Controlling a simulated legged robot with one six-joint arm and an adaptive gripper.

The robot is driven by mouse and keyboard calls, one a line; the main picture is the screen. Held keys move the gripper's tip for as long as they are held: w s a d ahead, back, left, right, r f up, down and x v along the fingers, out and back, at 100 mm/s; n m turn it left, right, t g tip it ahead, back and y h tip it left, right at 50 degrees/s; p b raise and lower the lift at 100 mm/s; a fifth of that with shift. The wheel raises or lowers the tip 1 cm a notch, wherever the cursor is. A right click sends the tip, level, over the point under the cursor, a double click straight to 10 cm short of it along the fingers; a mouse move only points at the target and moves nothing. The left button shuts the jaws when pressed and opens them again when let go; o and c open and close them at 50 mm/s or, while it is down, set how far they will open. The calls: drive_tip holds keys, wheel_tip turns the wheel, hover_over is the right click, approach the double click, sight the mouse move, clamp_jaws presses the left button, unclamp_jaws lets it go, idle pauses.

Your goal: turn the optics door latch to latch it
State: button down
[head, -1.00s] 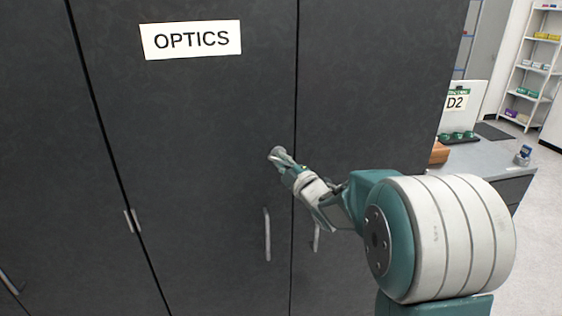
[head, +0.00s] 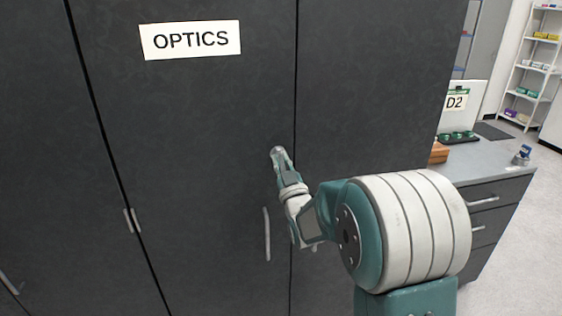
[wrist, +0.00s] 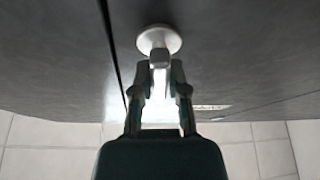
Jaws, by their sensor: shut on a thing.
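The optics door (head: 200,120) is a dark panel marked by a white OPTICS sign (head: 190,39); it looks flush with the panel to its right. The latch (head: 277,149) is a small pale metal piece near the door's right edge. In the wrist view the latch (wrist: 159,39) shows as a round base with a short lever coming toward me. My gripper (head: 279,160) is shut on the latch lever. The wrist view shows my gripper's two fingers (wrist: 163,78) on either side of the lever's end. The fingers hide part of the lever.
A vertical handle (head: 267,234) is on the door below the latch, close to my gripper. A dark seam (head: 295,100) runs just right of the latch.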

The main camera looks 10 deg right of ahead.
drive_tip(key=shift+f+m+h, duration=0.2)
drive_tip(key=shift+m+h, duration=0.3)
drive_tip(key=shift+m, duration=0.25)
drive_tip(key=shift+f+m+h, duration=0.2)
drive_tip(key=shift+m+h, duration=0.3)
drive_tip(key=shift+m, duration=0.25)
drive_tip(key=c, duration=0.7)
unclamp_jaws()
drive_tip(key=shift+w, duration=0.1)
drive_tip(key=shift+o, duration=0.2)
drive_tip(key=shift+a+r, duration=0.1)
drive_tip(key=shift+r, duration=0.1)
drive_tip(key=v, duration=1.2)
drive_tip(key=shift+f, duration=0.2)
drive_tip(key=shift+w, duration=0.1)
